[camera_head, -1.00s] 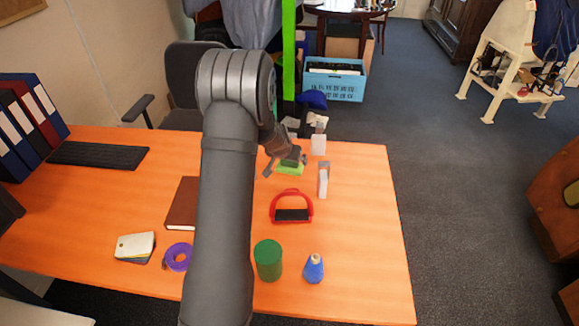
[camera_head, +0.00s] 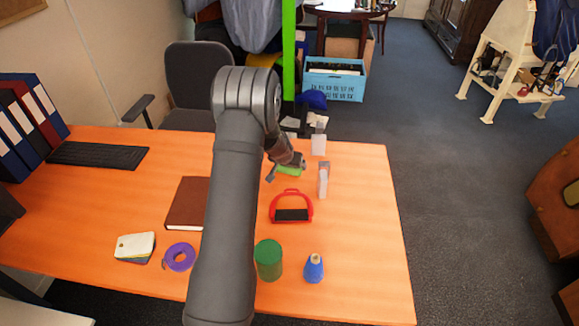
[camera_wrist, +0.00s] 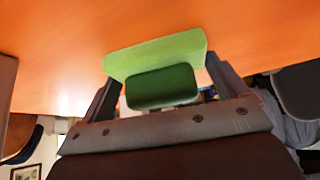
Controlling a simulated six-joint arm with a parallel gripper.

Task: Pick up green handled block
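The green handled block has a light green base and a darker green handle. In the head view it shows as a small green patch (camera_head: 289,171) near the far edge of the table, mostly hidden by my gripper (camera_head: 285,168). In the wrist view its base (camera_wrist: 160,54) and handle (camera_wrist: 162,88) are in sight. My gripper (camera_wrist: 162,80) has its fingers apart, one on each side of the handle. A gap shows beside the right finger; the left finger is very near the handle. The block appears to rest on the table.
The orange table (camera_head: 360,230) also holds a red handled block (camera_head: 292,207), a grey-white piece (camera_head: 323,181), a white piece (camera_head: 319,145), a green cylinder (camera_head: 268,260), a blue cone-shaped object (camera_head: 314,268), a brown book (camera_head: 187,203) and purple tape (camera_head: 179,257). The table's right side is clear.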

